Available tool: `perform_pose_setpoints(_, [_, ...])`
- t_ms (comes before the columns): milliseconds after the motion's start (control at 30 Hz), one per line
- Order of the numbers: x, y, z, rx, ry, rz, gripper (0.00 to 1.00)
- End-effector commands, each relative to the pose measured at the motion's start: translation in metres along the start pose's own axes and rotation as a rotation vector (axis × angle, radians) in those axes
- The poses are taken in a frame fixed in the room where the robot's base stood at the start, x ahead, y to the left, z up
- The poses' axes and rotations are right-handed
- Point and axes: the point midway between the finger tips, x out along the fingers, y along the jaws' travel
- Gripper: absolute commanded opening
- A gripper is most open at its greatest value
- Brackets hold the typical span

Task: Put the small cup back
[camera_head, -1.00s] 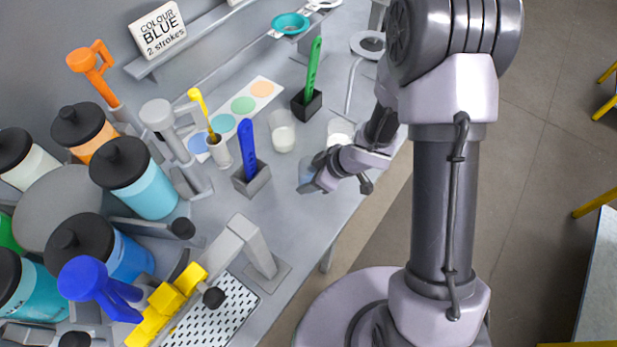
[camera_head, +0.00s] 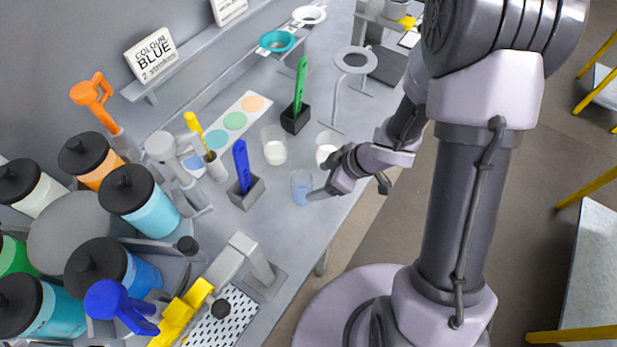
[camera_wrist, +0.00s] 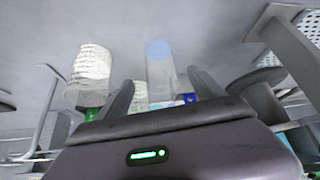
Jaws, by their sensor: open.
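Three clear cups stand on the grey bench in the head view. One holds a little blue liquid, the blue cup (camera_head: 301,190); the other two hold white, a left one (camera_head: 274,150) and a right one (camera_head: 326,153). I cannot tell which the task calls the small cup. My gripper (camera_head: 322,182) is open just right of the blue cup, with one fingertip close to its side. In the wrist view the blue cup (camera_wrist: 159,68) shows between the spread fingers (camera_wrist: 160,82); contact cannot be told. A whitish cup (camera_wrist: 92,68) stands left of them.
A blue-handled tool in a grey block (camera_head: 247,190) and a green-handled one in a black block (camera_head: 296,118) stand nearby. A ring stand (camera_head: 353,60) is behind. Teal (camera_head: 277,41) and white (camera_head: 308,15) dishes sit at the back. Capped paint drums (camera_head: 150,205) crowd the left.

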Motion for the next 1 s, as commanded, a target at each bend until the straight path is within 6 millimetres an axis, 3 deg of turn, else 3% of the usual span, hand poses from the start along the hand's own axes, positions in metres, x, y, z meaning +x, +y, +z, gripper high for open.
perform_pose_setpoints(133, [-0.02,0.006,-0.002,0.006,-0.005,0.024,0.77])
perform_pose_setpoints(233, [-0.056,0.045,-0.013,0.074,-0.046,0.208,0.77])
perform_pose_setpoints(267, [-0.077,0.062,-0.017,0.12,-0.065,0.302,0.77])
perform_pose_setpoints(300, [-0.114,0.082,-0.022,0.207,-0.088,0.438,0.77])
perform_pose_setpoints(367, [-0.176,0.094,-0.027,0.382,-0.107,0.622,0.77])
perform_pose_setpoints(400, [-0.214,0.088,-0.026,0.521,-0.107,0.713,0.77])
perform_pose_setpoints(433, [-0.239,0.076,-0.026,0.63,-0.097,0.758,0.77])
perform_pose_setpoints(500, [-0.277,0.033,-0.027,0.885,-0.053,0.782,0.77])
perform_pose_setpoints(533, [-0.286,0.011,-0.03,0.982,-0.028,0.761,0.77])
perform_pose_setpoints(633, [-0.294,-0.058,-0.047,1.22,0.057,0.617,0.77])
perform_pose_setpoints(733, [-0.293,-0.102,-0.066,1.326,0.112,0.482,0.77])
perform_pose_setpoints(833, [-0.292,-0.118,-0.073,1.36,0.128,0.425,0.77])
perform_pose_setpoints(1000, [-0.292,-0.119,-0.073,1.363,0.128,0.422,0.77])
